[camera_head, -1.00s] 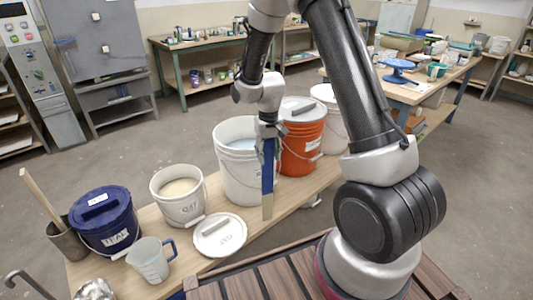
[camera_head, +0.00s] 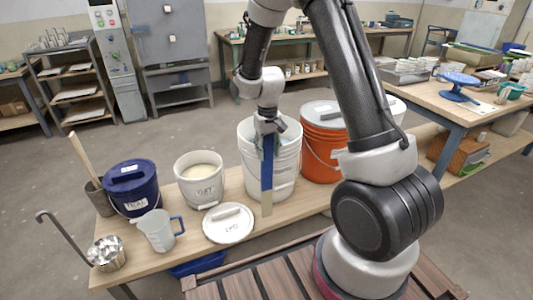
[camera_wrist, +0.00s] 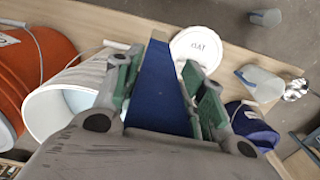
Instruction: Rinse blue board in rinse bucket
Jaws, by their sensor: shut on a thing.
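My gripper (camera_head: 267,128) is shut on the top of the blue board (camera_head: 267,170). The board hangs upright, blue above with a pale lower end. It shows between the green-padded fingers in the wrist view (camera_wrist: 160,92). In the head view the board overlaps the front of a large white bucket (camera_head: 287,172), with its lower end outside the wall. This open bucket holds pale bluish liquid and also shows left of my gripper in the wrist view (camera_wrist: 50,112). Its label is not visible, so I cannot confirm it is the rinse bucket.
An orange lidded bucket (camera_head: 322,158) stands right of the white one. To the left are a small cream-filled bucket (camera_head: 201,185), a white lid (camera_head: 228,224), a clear jug (camera_head: 158,232) and a dark blue lidded bucket (camera_head: 131,187). The bench front edge is close.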

